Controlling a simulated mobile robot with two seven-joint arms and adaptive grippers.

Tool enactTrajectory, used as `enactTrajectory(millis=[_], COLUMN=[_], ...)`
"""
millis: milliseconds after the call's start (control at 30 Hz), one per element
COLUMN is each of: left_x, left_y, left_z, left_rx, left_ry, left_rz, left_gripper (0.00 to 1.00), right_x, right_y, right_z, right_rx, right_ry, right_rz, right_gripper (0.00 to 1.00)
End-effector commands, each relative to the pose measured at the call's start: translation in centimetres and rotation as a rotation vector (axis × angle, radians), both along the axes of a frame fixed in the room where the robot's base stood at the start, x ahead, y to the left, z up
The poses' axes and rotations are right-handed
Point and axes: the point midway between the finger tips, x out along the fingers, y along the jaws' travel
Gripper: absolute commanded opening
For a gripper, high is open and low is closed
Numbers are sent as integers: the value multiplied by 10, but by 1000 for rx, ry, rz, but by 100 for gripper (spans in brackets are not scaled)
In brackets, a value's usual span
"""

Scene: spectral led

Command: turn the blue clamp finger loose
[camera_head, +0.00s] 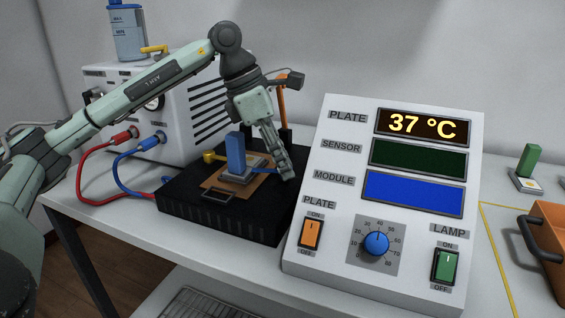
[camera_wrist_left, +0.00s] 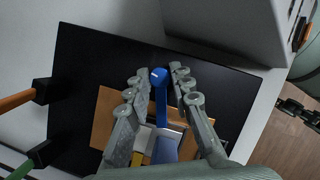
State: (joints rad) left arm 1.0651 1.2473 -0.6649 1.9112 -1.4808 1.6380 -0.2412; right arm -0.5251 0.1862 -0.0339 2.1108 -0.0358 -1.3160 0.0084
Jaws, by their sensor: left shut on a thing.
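The blue clamp finger (camera_wrist_left: 160,92) is a narrow blue bar with a rounded end, between my left fingertips in the wrist view. In the head view a short blue piece of it (camera_head: 264,170) shows beside the module. My left gripper (camera_head: 287,174) is shut on it, low over the black plate; its fingers show on both sides of the bar in the wrist view (camera_wrist_left: 162,80). The module with an upright blue block (camera_head: 235,152) sits on the brown board (camera_head: 213,181). A dark jointed part at the wrist view's right edge may be my right gripper; its jaws are unclear.
The black plate unit (camera_head: 180,203) lies between the white supply box (camera_head: 180,105) and the sloped control panel (camera_head: 345,270), which stands close by my left gripper. A yellow knob (camera_head: 211,157) is left of the module. An orange tray (camera_head: 545,235) is at far right.

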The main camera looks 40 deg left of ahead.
Motion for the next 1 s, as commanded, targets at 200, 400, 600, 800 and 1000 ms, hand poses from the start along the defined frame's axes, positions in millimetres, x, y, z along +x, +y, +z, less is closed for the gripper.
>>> enactTrajectory(millis=[200, 400, 600, 800, 1000], left_x=[-1, -2, -2, -2, -2], left_y=[-2, -3, -4, -5, -6], left_z=[0, 1, 1, 2, 1], left_rx=[0, -1, 0, -2, -2], left_ry=[-1, -1, -2, -2, -1], left_rz=[204, 393, 582, 764, 917], left_gripper=[0, 0, 0, 0, 0], right_x=[2, 3, 2, 0, 3], right_y=[0, 1, 2, 5, 6], right_z=[7, 7, 1, -7, -11], right_rx=[-2, -1, 7, 15, 19], right_ry=[-8, -10, -7, 3, -2], right_rz=[2, 1, -2, -6, -4], right_gripper=[40, 40, 40, 40, 40])
